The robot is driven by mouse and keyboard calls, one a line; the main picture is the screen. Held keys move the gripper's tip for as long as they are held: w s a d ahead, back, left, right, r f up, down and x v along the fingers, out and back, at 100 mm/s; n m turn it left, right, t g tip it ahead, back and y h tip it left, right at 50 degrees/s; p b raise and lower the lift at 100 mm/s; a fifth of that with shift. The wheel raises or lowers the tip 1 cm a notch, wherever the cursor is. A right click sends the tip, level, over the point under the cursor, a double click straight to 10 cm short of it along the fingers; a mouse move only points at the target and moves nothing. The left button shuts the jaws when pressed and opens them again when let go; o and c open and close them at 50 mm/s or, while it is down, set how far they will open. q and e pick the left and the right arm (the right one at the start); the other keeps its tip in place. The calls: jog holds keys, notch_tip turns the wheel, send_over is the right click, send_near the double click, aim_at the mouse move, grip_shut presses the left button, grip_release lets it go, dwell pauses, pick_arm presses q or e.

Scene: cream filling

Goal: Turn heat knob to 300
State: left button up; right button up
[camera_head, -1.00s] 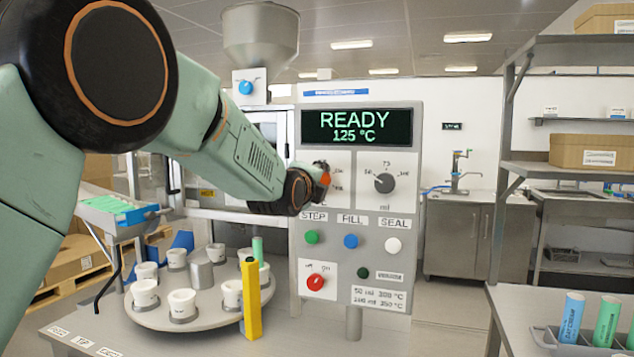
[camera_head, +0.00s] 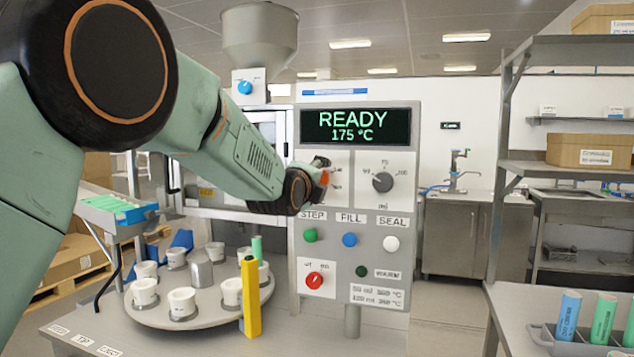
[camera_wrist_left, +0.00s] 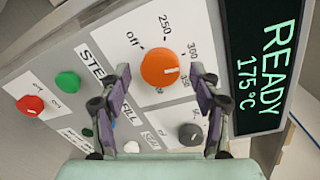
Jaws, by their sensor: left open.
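The orange heat knob (camera_wrist_left: 168,72) sits on a white plate of the control panel, with marks for off, 250, 300 and a partly hidden one. In the head view my left gripper (camera_head: 320,168) is at the panel and hides most of the knob (camera_head: 325,177). The display (camera_head: 356,126) reads READY and 175 °C. My right gripper is not in view.
A grey volume knob (camera_head: 382,182) is right of the heat knob. Below are green (camera_head: 310,235), blue (camera_head: 350,240) and white (camera_head: 391,243) buttons and a red switch (camera_head: 314,280). A turntable (camera_head: 200,318) with several white cups stands at lower left, beside a yellow post (camera_head: 251,300).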

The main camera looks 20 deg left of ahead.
pick_arm(q)
jog(key=shift+a, duration=0.1)
jog(key=s, duration=1.2)
jog(key=shift+r, duration=0.45)
jog(key=shift+w+f, duration=0.1)
